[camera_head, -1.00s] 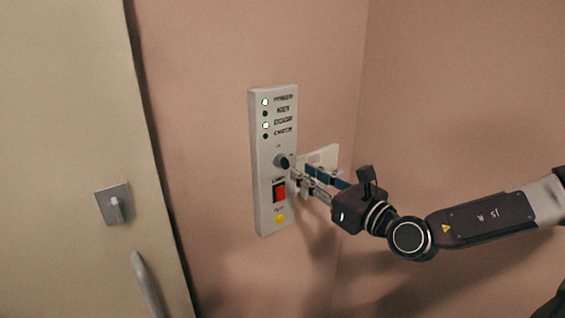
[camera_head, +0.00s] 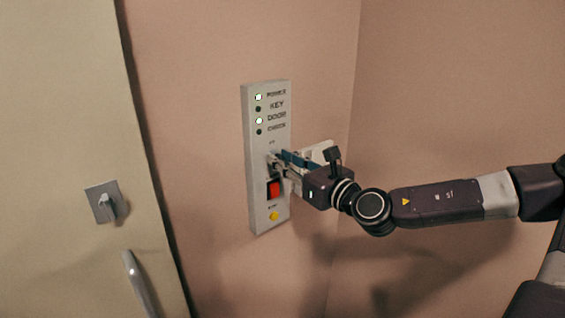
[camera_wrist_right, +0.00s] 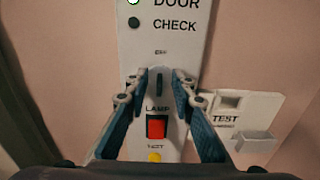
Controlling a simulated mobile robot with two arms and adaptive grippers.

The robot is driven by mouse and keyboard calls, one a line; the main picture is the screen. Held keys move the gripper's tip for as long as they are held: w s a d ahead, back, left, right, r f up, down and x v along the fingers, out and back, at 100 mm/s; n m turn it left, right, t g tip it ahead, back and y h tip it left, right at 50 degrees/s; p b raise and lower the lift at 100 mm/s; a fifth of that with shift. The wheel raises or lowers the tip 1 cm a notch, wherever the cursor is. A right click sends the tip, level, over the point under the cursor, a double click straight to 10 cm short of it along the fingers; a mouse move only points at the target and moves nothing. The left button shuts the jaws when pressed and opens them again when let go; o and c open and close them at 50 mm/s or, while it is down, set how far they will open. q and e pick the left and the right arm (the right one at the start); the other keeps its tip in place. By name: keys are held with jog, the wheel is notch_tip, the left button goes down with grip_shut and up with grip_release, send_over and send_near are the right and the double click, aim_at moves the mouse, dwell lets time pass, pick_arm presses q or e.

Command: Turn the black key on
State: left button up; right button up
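The light grey control panel (camera_head: 250,185) is on the pink wall. The black key (camera_wrist_right: 159,84) shows in the right wrist view as a dark upright bar on the panel, above the LAMP label. My right gripper (camera_head: 276,162) is at the panel and hides most of the key in the head view. In the right wrist view my right gripper (camera_wrist_right: 160,88) has its fingers apart, one on each side of the key. I cannot tell whether they touch the key's mount. The POWER and DOOR lamps are lit; the KEY and CHECK lamps are dark. My left gripper is not in view.
A red switch (camera_head: 273,189) and a yellow button (camera_head: 274,216) sit below the key. A white TEST plate (camera_wrist_right: 262,100) with a protruding part is on the wall to the right. A beige door (camera_head: 75,130) with a handle (camera_head: 138,282) is at the left.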

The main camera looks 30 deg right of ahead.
jog(key=shift+w, duration=0.1)
dwell(0.3)
grip_shut()
